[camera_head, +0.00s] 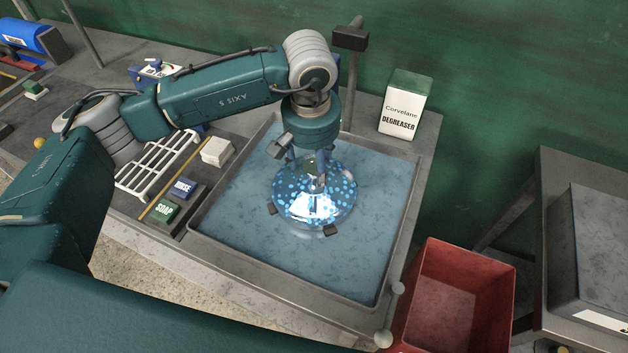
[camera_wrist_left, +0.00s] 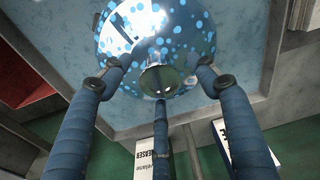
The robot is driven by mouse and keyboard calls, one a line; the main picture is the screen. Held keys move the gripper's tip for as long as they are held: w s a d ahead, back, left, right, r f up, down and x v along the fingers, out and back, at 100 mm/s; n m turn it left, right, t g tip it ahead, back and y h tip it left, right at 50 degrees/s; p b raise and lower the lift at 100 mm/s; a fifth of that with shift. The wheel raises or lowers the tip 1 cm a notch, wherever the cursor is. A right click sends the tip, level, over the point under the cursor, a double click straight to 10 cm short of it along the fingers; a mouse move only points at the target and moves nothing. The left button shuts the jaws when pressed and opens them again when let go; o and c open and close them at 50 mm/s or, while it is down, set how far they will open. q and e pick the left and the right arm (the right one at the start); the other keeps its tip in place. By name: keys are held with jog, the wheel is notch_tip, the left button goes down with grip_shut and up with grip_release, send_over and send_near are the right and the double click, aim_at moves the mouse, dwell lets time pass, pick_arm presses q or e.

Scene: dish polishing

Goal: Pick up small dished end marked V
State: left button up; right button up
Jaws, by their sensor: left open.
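A shiny round dished end (camera_head: 315,208) with blue spots lies in the blue-floored tray (camera_head: 238,240). I see no letter V on it. Small dark blocks sit around its rim. My left gripper (camera_head: 308,168) is above the dished end, pointing down, its fingers spread and empty. In the left wrist view the dished end (camera_wrist_left: 188,30) fills the top middle. The three blue fingers of my left gripper (camera_wrist_left: 158,80) reach toward it around a small shiny rounded shape; I cannot tell whether they touch it. My right gripper is out of view.
A red bin (camera_head: 455,300) is at the lower right. A white rack (camera_head: 158,165), a white block (camera_head: 217,151) and soap (camera_head: 165,211) and rinse (camera_head: 183,188) blocks lie left of the tray.

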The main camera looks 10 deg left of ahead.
pick_arm(q)
jog(key=shift+f, duration=0.55)
grip_shut()
jog(key=shift+w+r, duration=0.2)
